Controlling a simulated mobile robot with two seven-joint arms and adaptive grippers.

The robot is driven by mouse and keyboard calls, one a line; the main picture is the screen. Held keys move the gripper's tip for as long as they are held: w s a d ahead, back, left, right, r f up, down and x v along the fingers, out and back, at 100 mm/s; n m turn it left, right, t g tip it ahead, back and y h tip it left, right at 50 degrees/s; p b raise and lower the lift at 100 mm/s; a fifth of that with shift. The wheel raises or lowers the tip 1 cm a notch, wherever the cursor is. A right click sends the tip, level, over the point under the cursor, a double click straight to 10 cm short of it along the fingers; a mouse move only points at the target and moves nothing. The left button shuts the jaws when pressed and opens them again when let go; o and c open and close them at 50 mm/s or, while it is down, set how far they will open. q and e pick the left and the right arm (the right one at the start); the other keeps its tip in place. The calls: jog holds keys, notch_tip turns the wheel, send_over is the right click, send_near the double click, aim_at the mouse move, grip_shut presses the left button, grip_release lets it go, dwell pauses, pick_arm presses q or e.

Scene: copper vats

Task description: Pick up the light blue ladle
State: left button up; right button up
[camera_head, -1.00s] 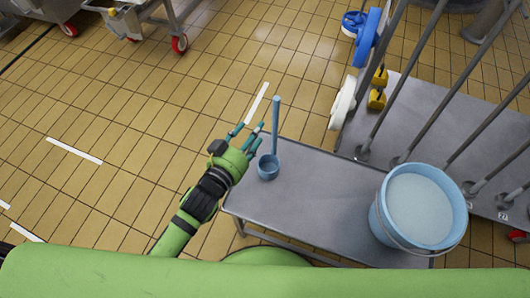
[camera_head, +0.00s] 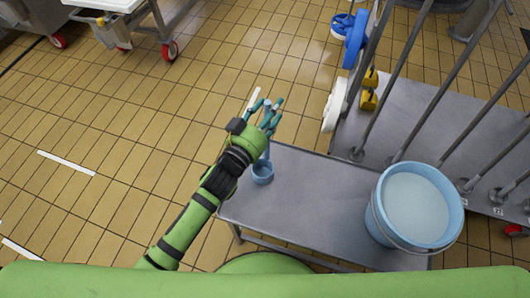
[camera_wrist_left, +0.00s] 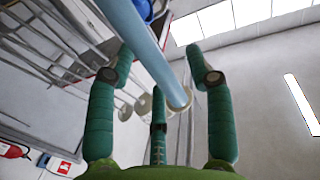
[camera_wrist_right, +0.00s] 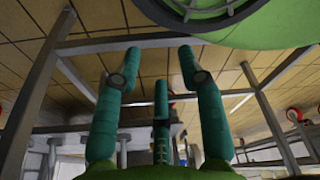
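The light blue ladle (camera_head: 263,173) stands upright on the left end of the grey metal table (camera_head: 310,205), its bowl at the bottom and its handle rising. My left gripper (camera_head: 264,112) is at the upper handle and hides part of it. In the left wrist view the ladle's handle (camera_wrist_left: 150,45) runs between the spread fingers of my left gripper (camera_wrist_left: 165,85), which are open and not closed around it. My right gripper (camera_wrist_right: 160,80) shows in the right wrist view with its fingers spread and nothing between them.
A light blue bucket (camera_head: 378,218) with pale contents stands on the table's right part. A grey rack with slanted metal rods (camera_head: 385,85) stands behind it. A white wheel-like disc (camera_head: 335,104) is beside the rack.

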pick_arm(q)
grip_shut()
jog(key=shift+r, duration=0.1)
